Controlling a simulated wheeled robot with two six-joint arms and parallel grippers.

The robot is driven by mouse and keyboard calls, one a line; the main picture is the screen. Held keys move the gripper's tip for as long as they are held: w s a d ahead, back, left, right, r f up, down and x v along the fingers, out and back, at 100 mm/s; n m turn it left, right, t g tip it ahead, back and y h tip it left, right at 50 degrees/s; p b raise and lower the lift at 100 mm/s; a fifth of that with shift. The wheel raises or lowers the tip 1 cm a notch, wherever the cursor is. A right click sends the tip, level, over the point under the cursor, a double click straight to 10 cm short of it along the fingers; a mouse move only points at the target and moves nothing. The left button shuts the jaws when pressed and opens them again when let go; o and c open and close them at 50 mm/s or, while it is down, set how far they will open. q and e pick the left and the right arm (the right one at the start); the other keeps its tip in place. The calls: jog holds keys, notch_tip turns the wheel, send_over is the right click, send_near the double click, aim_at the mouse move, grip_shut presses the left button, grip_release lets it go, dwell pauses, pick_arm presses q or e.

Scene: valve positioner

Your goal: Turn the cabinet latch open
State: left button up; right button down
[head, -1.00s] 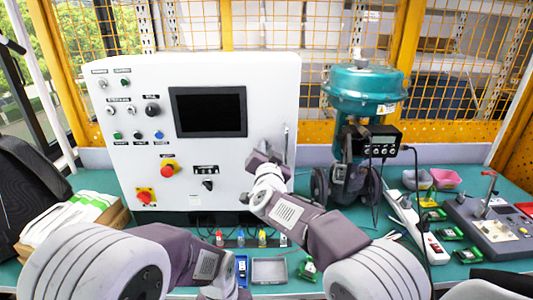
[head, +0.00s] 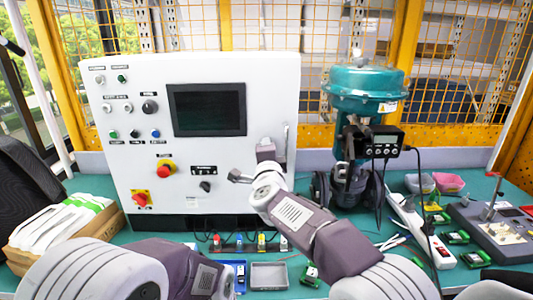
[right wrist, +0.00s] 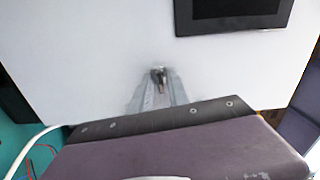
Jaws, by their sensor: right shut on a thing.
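The white cabinet (head: 240,75) stands at the back of the bench, its front facing me. Its latch (head: 287,133) shows as a slim grey upright piece near the right edge of the front, partly behind my right wrist. In the right wrist view, my right gripper (right wrist: 158,92) is shut on a small dark, narrow latch part (right wrist: 158,75) against the white panel. The head view mostly hides its fingertips behind the wrist. The door looks flush; how far the latch is turned is unclear. My left arm is low at the front left, its gripper out of view.
A teal valve actuator (head: 366,90) stands close to the right of the cabinet. A grey tray (head: 269,276) and a blue tray (head: 240,270) lie in front. The cabinet front has a dark screen (head: 207,110), knobs and red buttons. A white power strip (head: 420,225) lies right.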

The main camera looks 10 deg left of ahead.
jog(key=shift+m, duration=0.6)
jog(key=shift+b, duration=0.3)
jog(key=c, duration=1.5)
grip_release()
jog(key=shift+d, duration=0.1)
jog(key=shift+c, duration=0.2)
jog(key=b+v, duration=0.2)
jog(key=v, duration=0.7)
